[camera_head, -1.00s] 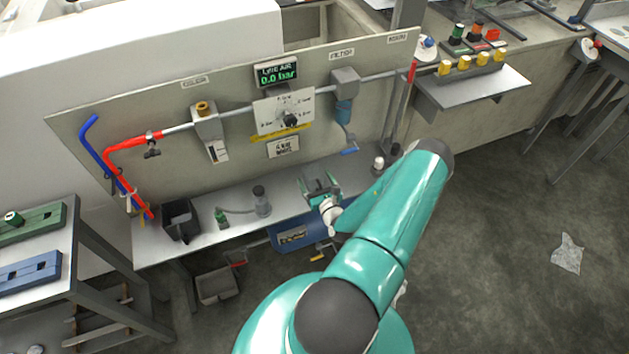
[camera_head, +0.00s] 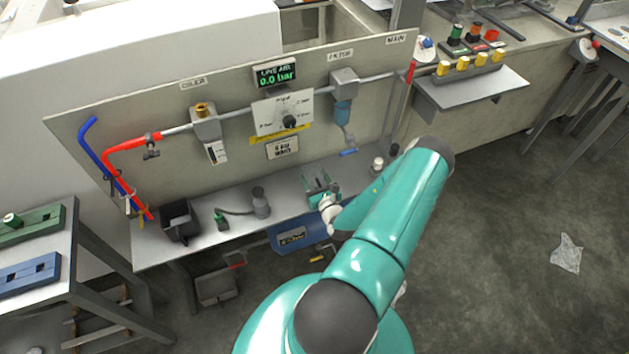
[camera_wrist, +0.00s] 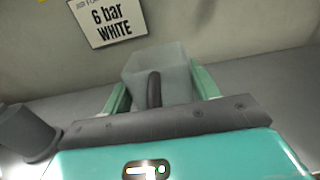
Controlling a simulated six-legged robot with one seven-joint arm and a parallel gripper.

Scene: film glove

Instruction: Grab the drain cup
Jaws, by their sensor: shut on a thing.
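The drain cup (camera_wrist: 175,68) is a pale grey, see-through, square-sided cup in the wrist view. It sits between the two green fingers of my gripper (camera_wrist: 160,88), which are shut on its sides. A dark upright piece stands in front of the cup's near face. In the head view my gripper (camera_head: 320,187) is low over the grey bench shelf, in front of the panel. The cup is too small there to make out clearly, and I cannot tell whether its base touches the shelf.
A grey cylinder (camera_head: 261,203) with a hose stands left of my gripper, and a black bin (camera_head: 180,220) is farther left. Small bottles (camera_head: 378,163) stand to the right. The panel (camera_head: 240,160) rises behind, with a filter (camera_head: 343,110) and a dial (camera_head: 289,121).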

